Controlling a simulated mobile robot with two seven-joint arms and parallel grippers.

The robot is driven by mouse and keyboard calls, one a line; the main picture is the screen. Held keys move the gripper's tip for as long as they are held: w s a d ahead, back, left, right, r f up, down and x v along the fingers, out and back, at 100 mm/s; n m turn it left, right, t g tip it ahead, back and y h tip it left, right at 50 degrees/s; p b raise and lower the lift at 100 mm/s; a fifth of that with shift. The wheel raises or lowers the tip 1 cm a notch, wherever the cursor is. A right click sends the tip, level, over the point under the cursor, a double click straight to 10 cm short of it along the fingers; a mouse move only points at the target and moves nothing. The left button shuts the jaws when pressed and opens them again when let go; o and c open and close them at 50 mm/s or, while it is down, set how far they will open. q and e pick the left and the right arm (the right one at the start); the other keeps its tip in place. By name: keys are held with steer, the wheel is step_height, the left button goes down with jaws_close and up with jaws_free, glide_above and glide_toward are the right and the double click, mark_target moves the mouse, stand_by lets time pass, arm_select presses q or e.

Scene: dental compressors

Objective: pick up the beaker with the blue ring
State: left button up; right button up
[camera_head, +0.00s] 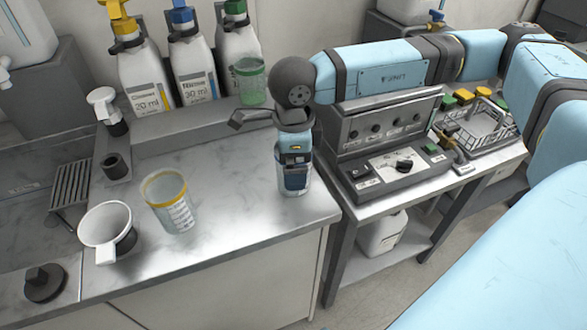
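My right arm comes in from the right, and its gripper (294,172) points down at the right part of the metal counter. A clear beaker (294,191) stands upright directly below and around the fingertips. The gripper hides most of its rim, so I cannot clearly make out a blue ring or whether the fingers touch the wall. The finger gap is too small to judge. A yellow-ringed beaker (174,209) stands on the counter to the left. A green-ringed beaker (249,84) stands on the raised shelf behind. My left gripper is not in view.
A white handled cup (103,227) stands at the left. Several pump bottles (194,75) line the back shelf. A control unit (396,170) and a wire basket (477,128) stand on the lower table at right. The counter's front edge (230,252) lies close to the beakers.

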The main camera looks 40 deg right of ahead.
steer(key=shift+c, duration=0.2)
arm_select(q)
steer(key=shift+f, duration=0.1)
arm_select(e)
steer(key=c, duration=0.9)
step_height(320, 180, up, 19)
steer(key=p, duration=0.3)
steer(key=w+a+f+n, duration=0.1)
steer(key=w+f+n, duration=0.2)
steer(key=f+n, duration=0.65)
steer(key=w+a+f+n, duration=0.2)
steer(key=w+f+n, duration=0.2)
steer(key=n, duration=1)
arm_select(q)
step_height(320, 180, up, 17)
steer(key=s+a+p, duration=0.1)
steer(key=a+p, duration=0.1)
steer(key=p, duration=2.1)
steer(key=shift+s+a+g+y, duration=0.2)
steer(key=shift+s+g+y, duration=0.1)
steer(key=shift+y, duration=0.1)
arm_select(e)
step_height(320, 180, up, 12)
steer(key=s+n, duration=0.1)
steer(key=s, duration=0.1)
steer(key=shift+s, duration=0.4)
